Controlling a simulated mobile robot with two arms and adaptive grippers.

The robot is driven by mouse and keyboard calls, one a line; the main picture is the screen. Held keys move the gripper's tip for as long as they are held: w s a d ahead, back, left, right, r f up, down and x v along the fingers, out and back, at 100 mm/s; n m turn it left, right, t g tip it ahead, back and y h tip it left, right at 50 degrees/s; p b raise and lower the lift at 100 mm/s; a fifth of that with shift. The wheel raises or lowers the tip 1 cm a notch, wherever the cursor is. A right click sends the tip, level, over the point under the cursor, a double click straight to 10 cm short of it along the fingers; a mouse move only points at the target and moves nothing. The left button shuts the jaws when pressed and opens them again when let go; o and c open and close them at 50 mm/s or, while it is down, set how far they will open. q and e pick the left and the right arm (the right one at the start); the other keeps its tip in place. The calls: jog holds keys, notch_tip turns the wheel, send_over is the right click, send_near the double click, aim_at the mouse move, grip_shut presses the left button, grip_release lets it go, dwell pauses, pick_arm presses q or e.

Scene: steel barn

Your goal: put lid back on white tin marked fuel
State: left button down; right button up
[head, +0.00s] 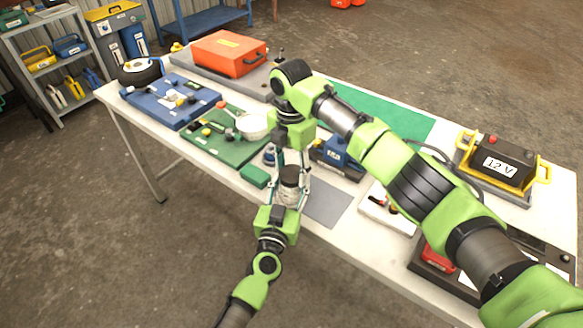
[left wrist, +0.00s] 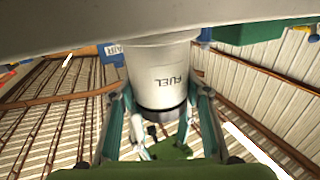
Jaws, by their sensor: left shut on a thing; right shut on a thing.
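The white tin marked FUEL (left wrist: 165,60) is between the fingers of my left gripper (head: 289,197), which is shut on it. In the left wrist view it shows upside down, with a black band, the lid (left wrist: 160,110), at its mouth end. In the head view the dark lid (head: 290,174) is directly above the tin's pale body (head: 288,193), and I see no gap. My right gripper (head: 291,166) points down from above and is shut on the lid. I cannot tell whether the lid is fully seated. The tin's base is hidden.
The white table (head: 225,172) carries a green board (head: 240,153) with a white bowl (head: 253,126), a small green block (head: 254,176) and a blue device (head: 337,154) near the grippers. A grey mat (head: 326,207) lies bare to the right. An orange case (head: 228,54) stands behind.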

jog(key=m, duration=0.9)
jog(key=shift+m, duration=0.4)
jog(key=m, duration=1)
jog(key=shift+a, duration=0.1)
jog(key=m, duration=1)
jog(key=shift+m, duration=0.3)
jog(key=m, duration=0.8)
jog(key=shift+w, duration=0.1)
